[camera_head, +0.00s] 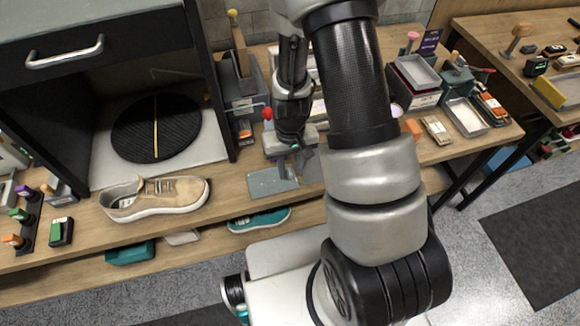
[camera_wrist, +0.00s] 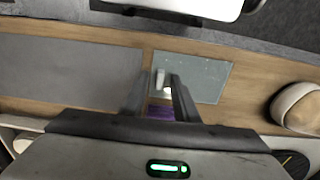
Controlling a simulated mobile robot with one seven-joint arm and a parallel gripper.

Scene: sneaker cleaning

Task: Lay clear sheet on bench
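The clear sheet (camera_head: 268,182) is a thin grey-green pane. It appears to lie flat on the wooden bench (camera_head: 232,196) near the front edge, right of the beige sneaker (camera_head: 157,198). The wrist view shows the sheet (camera_wrist: 205,80) beyond my fingers, with a small pale upright tab (camera_wrist: 159,79) at its near edge. My gripper (camera_wrist: 160,82) points down at that edge, its two fingers apart on either side of the tab. No contact with the tab is visible. In the head view, my gripper (camera_head: 287,168) is small and partly merges with the sheet.
A grey mat (camera_wrist: 75,70) lies beside the sheet. A black cabinet with a round dark turntable (camera_head: 157,128) stands at the left. Tools, boxes and a tray (camera_head: 466,117) crowd the bench's back and right. A teal shoe (camera_head: 259,219) is on the lower shelf.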

